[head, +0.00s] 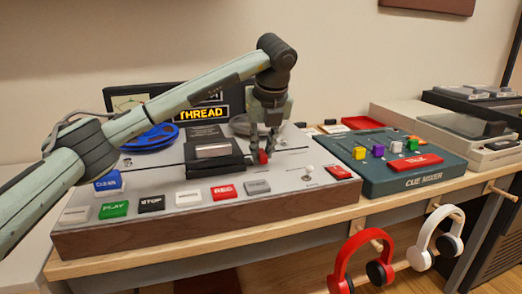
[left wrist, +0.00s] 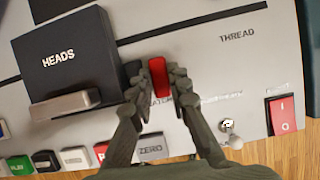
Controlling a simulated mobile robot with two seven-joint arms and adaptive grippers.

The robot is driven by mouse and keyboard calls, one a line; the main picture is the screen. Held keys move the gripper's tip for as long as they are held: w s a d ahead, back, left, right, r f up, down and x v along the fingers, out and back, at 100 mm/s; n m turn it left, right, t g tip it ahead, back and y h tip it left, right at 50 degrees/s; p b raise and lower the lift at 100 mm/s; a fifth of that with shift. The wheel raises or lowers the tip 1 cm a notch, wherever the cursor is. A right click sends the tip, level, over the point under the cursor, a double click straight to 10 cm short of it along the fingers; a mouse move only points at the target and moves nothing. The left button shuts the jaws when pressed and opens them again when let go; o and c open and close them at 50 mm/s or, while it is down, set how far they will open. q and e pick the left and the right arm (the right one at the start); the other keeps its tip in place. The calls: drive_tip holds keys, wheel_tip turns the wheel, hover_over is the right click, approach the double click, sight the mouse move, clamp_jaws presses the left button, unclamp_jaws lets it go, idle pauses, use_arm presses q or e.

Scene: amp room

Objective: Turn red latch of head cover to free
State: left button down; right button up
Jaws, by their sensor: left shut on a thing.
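The red latch (left wrist: 159,78) is a small upright red piece on the tape machine's light top, just right of the head cover in the left wrist view. The dark head cover (left wrist: 80,55) is marked HEADS and has a metal bar along its front edge. My left gripper (left wrist: 158,82) is shut on the red latch, with one finger on each side of it. In the head view the latch (head: 262,157) shows at the tips of my left gripper (head: 263,150), which points down. Lettering beside the latch is partly hidden by the fingers. My right gripper is not in view.
A metal toggle (left wrist: 230,128) and a red rocker switch (left wrist: 282,115) sit right of the fingers. Labelled buttons (head: 150,203) line the machine's front. The cue mixer (head: 400,165) stands to the right, with red (head: 361,258) and white headphones (head: 437,238) hanging below.

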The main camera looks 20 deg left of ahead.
use_arm(q)
drive_tip(key=shift+n, duration=0.3)
idle(0.4)
drive_tip(key=c, duration=1.4)
unclamp_jaws()
drive_tip(key=shift+c, duration=0.2)
drive_tip(key=v, duration=1.2)
drive_tip(key=shift+w+d, duration=0.2)
